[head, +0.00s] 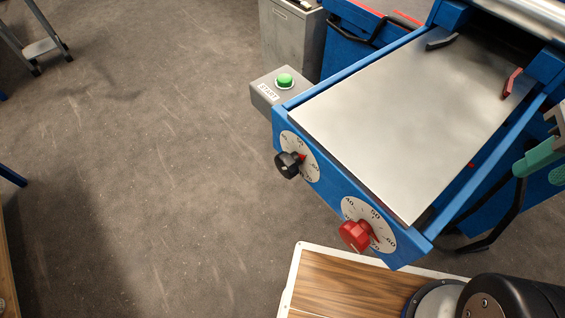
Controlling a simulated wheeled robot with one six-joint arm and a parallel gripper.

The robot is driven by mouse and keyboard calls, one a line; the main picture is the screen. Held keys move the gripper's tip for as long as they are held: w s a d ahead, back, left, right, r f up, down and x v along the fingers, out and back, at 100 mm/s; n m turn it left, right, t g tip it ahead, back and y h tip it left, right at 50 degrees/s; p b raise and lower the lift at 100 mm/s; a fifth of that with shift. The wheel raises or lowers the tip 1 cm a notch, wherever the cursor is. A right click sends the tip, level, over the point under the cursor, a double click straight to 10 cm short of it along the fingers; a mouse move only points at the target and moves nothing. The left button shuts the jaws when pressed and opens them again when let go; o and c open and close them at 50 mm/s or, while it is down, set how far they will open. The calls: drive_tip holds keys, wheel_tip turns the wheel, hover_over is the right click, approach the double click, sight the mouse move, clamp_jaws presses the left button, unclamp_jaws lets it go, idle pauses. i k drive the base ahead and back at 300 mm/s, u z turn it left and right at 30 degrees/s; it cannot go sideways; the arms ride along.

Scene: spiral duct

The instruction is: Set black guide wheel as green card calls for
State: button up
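The black guide wheel (287,165) is a knob on the left dial (305,150) on the front of a blue machine (335,188). This dial is white with printed numbers, partly covered by the knob. Its setting is too small to read. A red wheel (354,236) sits on a similar dial (379,222) to the right. No green card with readable text shows in this view. My gripper cannot be made out; only part of my own body shows at the lower right.
A grey box with a green START button (285,80) stands left of the machine. A metal sheet (400,105) covers its bed. A wood-topped surface (345,290) lies below the red wheel. A grey cabinet (290,40) stands behind.

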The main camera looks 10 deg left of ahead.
sight(288, 164)
drive_tip(key=k, duration=0.5)
drive_tip(key=z, duration=1.1)
drive_tip(key=k, duration=0.6)
drive_tip(key=u, duration=1.15)
